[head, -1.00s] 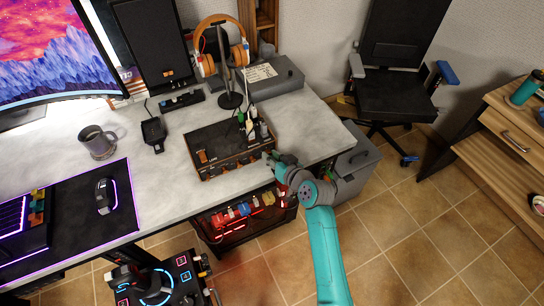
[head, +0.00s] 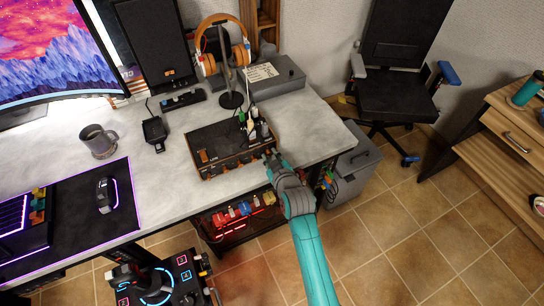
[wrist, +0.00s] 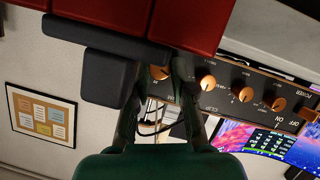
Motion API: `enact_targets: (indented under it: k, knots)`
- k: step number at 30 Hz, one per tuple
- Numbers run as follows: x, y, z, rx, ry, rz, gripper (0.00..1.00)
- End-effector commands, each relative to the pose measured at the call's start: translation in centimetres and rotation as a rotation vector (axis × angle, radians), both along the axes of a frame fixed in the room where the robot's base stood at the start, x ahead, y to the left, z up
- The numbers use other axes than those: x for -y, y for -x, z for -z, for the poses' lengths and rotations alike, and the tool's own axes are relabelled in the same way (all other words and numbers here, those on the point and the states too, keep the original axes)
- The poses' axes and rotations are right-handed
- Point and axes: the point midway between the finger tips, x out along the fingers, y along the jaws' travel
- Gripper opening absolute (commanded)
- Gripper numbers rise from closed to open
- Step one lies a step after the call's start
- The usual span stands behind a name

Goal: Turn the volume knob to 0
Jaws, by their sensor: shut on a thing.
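The dark control box (head: 215,140) with a wooden-edged front stands near the desk's front edge in the head view. Its row of orange knobs shows in the wrist view, with one knob (wrist: 207,82) just right of my fingers. My gripper (head: 269,158) is at the right end of the box's front. In the wrist view my gripper (wrist: 160,80) is shut on the end knob (wrist: 160,72), which sits between its two fingers. The fingers partly hide this knob. I cannot read its label or its exact pointer angle.
Cables and plugs (head: 253,125) stand up from the box's right rear. A headphone stand (head: 229,98) with orange headphones is behind it. A mug (head: 98,142) and mouse (head: 106,195) are to the left. Red-lit shelf items (head: 240,210) lie below the desk edge.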

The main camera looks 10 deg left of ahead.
Motion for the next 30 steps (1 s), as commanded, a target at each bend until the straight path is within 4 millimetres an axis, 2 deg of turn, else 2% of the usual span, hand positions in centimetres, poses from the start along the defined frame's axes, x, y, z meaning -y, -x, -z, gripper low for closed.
enact_targets:
  k: [18,30]
  knots:
    - [-0.48,0.31,0.38,0.322,0.477,-0.003,0.00]
    - [-0.53,0.35,0.56,0.461,0.682,-0.001,0.00]
